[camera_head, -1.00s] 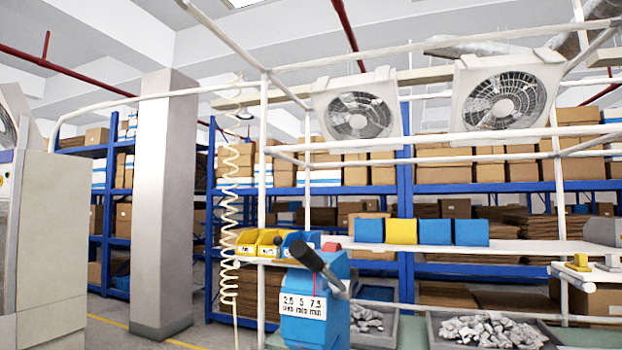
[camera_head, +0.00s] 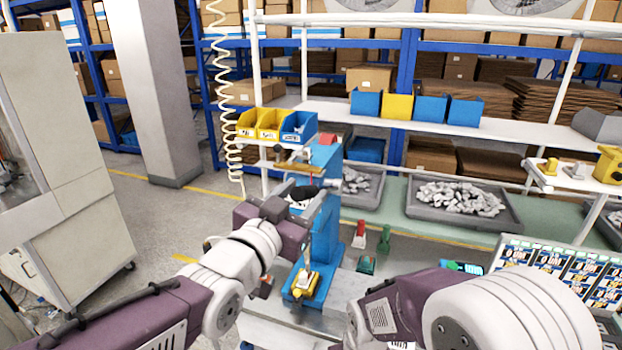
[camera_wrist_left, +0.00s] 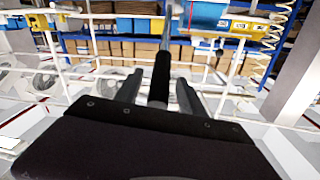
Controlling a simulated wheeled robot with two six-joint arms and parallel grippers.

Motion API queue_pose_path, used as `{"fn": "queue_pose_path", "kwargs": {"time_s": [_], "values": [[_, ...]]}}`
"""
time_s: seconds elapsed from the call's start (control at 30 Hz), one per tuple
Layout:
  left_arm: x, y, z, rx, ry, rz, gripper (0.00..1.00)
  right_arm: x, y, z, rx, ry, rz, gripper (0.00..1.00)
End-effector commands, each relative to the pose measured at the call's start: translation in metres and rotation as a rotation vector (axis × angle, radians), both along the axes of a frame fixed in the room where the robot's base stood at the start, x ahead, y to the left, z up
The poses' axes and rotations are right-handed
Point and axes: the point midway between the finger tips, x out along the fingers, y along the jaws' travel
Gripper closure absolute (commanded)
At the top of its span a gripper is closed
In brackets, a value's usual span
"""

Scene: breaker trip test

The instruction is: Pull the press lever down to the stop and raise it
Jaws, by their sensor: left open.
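The blue press (camera_head: 325,215) stands upright at the middle of the head view, with a yellow and red piece (camera_head: 305,284) on its base. Its lever has a black grip (camera_head: 303,192), partly hidden by my left gripper (camera_head: 312,204). In the left wrist view the black grip (camera_wrist_left: 162,72) lies between the two spread fingers of my left gripper (camera_wrist_left: 159,92), with gaps on both sides. Whether either finger touches it I cannot tell. My right arm shows at the lower right, but its gripper is not visible.
Yellow bins (camera_head: 270,122) and a blue bin (camera_head: 299,127) sit behind the press. Grey trays of metal parts (camera_head: 462,226) lie at the right. A red-topped piece (camera_head: 360,234) and a green piece (camera_head: 384,240) stand beside the press. A printed panel (camera_head: 552,268) is at far right.

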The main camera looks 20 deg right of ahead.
Motion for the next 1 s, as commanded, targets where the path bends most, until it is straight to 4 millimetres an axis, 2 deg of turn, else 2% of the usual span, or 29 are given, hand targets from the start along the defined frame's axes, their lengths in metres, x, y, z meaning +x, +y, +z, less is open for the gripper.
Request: {"fn": "queue_pose_path", "kwargs": {"time_s": [0.03,0.2,0.53,0.7,1.0], "values": [[0.008,-0.007,0.005,0.002,0.005,0.000,0.53,0.000,0.000,0.012,0.000,0.000,0.000,0.53],[0.027,-0.022,0.003,0.000,0.002,0.000,0.53,0.000,0.000,0.021,0.000,0.000,0.000,0.53],[0.032,-0.025,0.001,-0.001,0.001,0.000,0.53,0.000,0.000,0.021,0.000,0.000,0.000,0.53],[0.032,-0.025,0.001,-0.001,0.001,0.000,1.00,0.000,0.000,0.021,0.000,0.000,0.000,0.53],[0.032,-0.025,0.001,0.000,0.001,0.000,1.00,0.000,0.000,0.021,0.000,0.000,0.000,0.53]]}}
